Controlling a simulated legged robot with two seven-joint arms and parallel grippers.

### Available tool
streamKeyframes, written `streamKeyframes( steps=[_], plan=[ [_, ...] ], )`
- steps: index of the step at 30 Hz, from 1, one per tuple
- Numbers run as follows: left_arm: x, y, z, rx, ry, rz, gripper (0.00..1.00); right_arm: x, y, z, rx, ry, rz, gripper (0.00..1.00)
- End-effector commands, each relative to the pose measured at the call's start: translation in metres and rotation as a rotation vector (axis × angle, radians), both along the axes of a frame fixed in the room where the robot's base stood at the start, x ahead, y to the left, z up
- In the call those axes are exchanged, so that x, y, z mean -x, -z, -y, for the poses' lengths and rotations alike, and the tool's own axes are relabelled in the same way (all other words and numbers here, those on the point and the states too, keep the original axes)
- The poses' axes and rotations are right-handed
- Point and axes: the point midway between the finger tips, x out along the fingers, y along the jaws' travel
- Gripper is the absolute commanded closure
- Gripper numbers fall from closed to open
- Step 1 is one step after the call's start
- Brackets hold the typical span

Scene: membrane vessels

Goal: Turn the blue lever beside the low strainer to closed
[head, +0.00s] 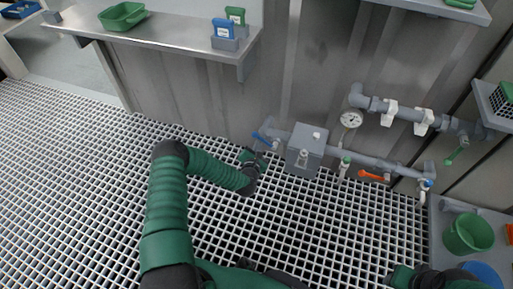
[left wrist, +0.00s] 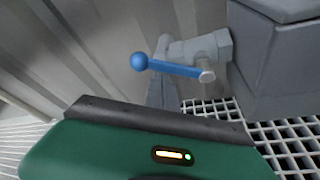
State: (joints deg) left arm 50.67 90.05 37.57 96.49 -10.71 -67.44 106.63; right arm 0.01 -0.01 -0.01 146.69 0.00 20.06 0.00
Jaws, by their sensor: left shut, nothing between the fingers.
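The blue lever (head: 262,138) sits on the low pipe, just left of a grey box-shaped body (head: 305,148) that looks like the low strainer. In the left wrist view the lever (left wrist: 172,67) has a round ball at its left end and a pivot at its right end. It lies roughly along the pipe. My left gripper (head: 258,155) is just below the lever, shut and empty, and looks apart from it. Its fingertips are hidden in the left wrist view, behind its green housing. Part of my right gripper (head: 405,275) shows at the bottom right; its fingers are unclear.
An orange lever (head: 374,176) and a green lever (head: 457,152) sit on the pipes to the right, near a round gauge (head: 350,119). A steel shelf (head: 175,40) is above left. A green bucket (head: 468,234) stands at right. The grating floor (head: 90,180) is open at left.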

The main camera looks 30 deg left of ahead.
Motion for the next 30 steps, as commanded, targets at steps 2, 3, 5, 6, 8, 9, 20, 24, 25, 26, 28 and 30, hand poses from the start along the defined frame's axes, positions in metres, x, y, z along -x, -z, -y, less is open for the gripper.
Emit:
streamKeyframes(
  steps=[2,3,5,6,8,9,20,24,25,26,28,30],
  plan=[
    [-0.002,-0.01,0.003,-0.07,0.002,-0.016,1.0,0.0,-0.013,0.0,0.0,0.0,0.0,0.64],
    [-0.002,-0.012,0.004,-0.106,0.003,-0.025,1.0,0.0,-0.016,0.0,0.0,0.0,0.0,0.64],
    [-0.003,-0.015,0.006,-0.161,0.003,-0.037,1.0,0.0,-0.021,0.0,0.0,-0.001,0.0,0.64],
    [-0.003,-0.017,0.008,-0.199,0.003,-0.046,1.0,0.0,-0.024,0.0,0.0,-0.001,0.0,0.64],
    [-0.003,-0.02,0.01,-0.255,0.003,-0.06,1.0,0.0,-0.028,0.0,0.0,-0.001,0.0,0.64],
    [-0.004,-0.022,0.012,-0.293,0.003,-0.067,1.0,0.0,-0.03,0.0,0.0,-0.001,0.0,0.64],
    [-0.007,-0.035,0.028,-0.622,0.002,-0.147,1.0,0.0,-0.046,0.0,0.0,0.0,0.0,0.64],
    [-0.009,-0.039,0.034,-0.74,0.002,-0.176,1.0,0.0,-0.049,0.0,0.0,0.0,0.0,0.64],
    [-0.009,-0.04,0.036,-0.763,0.002,-0.181,1.0,0.0,-0.05,0.0,0.0,0.0,0.0,0.64],
    [-0.009,-0.04,0.037,-0.784,0.003,-0.185,1.0,0.0,-0.051,0.0,0.0,0.0,0.0,0.64],
    [-0.01,-0.042,0.04,-0.833,0.002,-0.197,1.0,0.0,-0.052,0.0,0.0,0.0,0.0,0.64],
    [-0.01,-0.042,0.043,-0.875,0.001,-0.209,1.0,0.0,-0.053,0.0,0.0,0.0,0.0,0.64]
  ],
)
